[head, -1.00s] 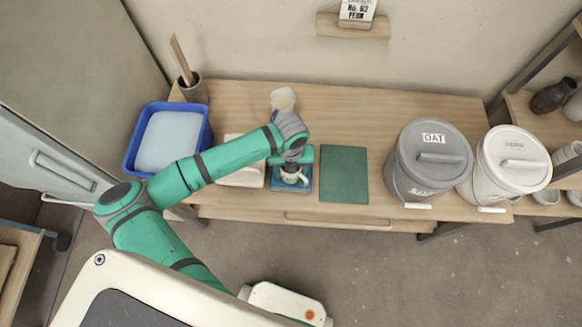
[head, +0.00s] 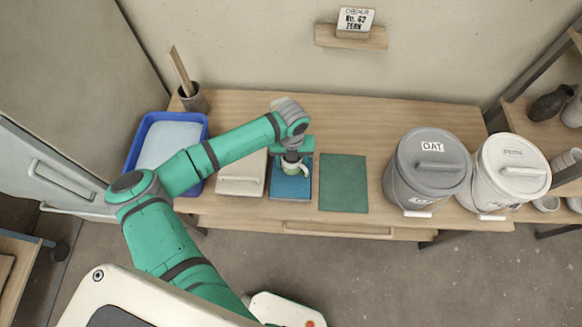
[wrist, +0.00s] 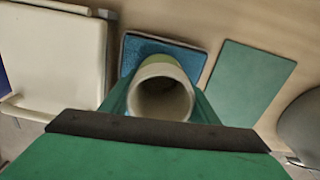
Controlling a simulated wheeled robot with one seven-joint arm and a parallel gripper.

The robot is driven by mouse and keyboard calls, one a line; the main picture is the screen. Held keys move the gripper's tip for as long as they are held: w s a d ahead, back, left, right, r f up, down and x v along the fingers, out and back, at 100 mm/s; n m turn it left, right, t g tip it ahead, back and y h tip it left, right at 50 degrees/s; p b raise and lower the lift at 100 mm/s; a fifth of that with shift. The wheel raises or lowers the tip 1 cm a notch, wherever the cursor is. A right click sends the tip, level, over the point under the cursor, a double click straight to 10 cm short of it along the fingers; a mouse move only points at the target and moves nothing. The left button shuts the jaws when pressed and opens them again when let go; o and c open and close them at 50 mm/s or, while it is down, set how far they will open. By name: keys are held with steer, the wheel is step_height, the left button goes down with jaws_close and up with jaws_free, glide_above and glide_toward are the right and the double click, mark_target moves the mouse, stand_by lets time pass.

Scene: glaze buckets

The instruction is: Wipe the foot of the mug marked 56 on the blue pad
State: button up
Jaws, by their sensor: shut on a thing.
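My gripper (head: 295,158) is shut on a pale mug (head: 293,170) with a greenish outside. The mug is over the back half of the blue pad (head: 290,189). In the wrist view its open mouth (wrist: 162,97) faces the camera, between the two green fingers, and the blue pad (wrist: 185,54) shows behind it. The mug's foot is hidden, so I cannot tell whether it touches the pad. No number shows on the mug.
A green mat (head: 343,184) lies right of the pad and a cream lidded box (head: 240,180) left of it. A blue tub (head: 129,165) stands further left. Two lidded buckets, grey (head: 430,175) and white (head: 512,177), stand at right. An order card (head: 355,20) reads No. 62 FERN.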

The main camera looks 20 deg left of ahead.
steer(key=shift+w+a, duration=0.1)
steer(key=shift+w, duration=0.15)
steer(key=shift+s+d, duration=0.35)
steer(key=shift+s, duration=0.8)
steer(key=shift+s+d, duration=0.3)
steer(key=shift+s, duration=0.8)
steer(key=shift+s+d, duration=0.35)
steer(key=shift+s, duration=0.8)
step_height(320, 180, up, 7)
